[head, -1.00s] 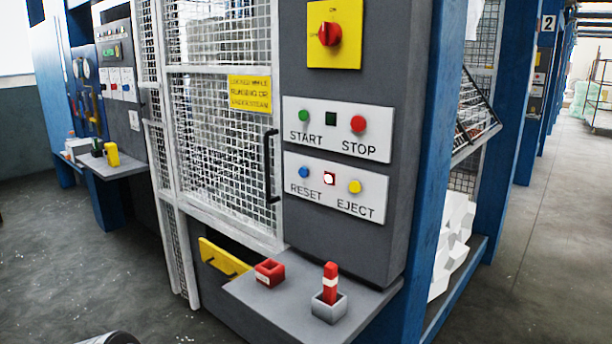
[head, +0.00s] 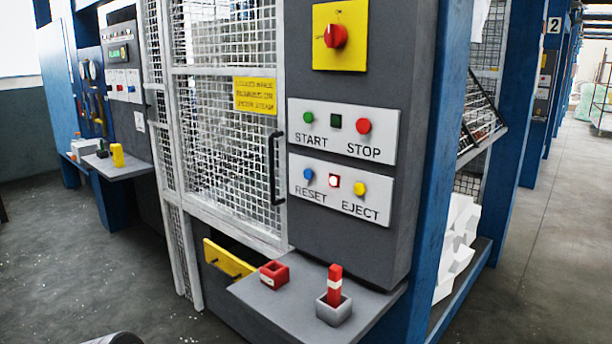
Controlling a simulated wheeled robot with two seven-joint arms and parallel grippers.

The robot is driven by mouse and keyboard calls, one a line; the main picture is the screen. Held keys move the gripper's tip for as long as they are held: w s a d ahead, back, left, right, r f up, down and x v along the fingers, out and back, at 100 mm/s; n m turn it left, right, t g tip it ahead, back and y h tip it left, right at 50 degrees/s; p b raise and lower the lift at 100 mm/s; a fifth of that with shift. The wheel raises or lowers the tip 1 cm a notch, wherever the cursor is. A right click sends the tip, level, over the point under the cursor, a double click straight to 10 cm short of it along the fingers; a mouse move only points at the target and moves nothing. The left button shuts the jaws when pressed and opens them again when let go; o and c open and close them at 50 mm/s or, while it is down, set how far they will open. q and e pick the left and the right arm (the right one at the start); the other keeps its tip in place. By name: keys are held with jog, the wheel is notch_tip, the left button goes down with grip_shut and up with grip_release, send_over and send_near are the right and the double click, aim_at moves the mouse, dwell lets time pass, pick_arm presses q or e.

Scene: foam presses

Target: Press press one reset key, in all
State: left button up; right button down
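The blue RESET button (head: 308,174) sits on the lower white plate (head: 330,215) of the grey press panel, left of a square red and white lamp (head: 334,181) and the yellow EJECT button (head: 360,189). A red rotary switch (head: 336,36) is on a yellow plate above. Nothing touches the buttons. Neither gripper is in the head view.
A mesh door (head: 225,150) with a dark handle (head: 273,170) stands left. Open floor (head: 90,265) lies at left.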

pick_arm(q)
grip_shut()
dwell(1.0)
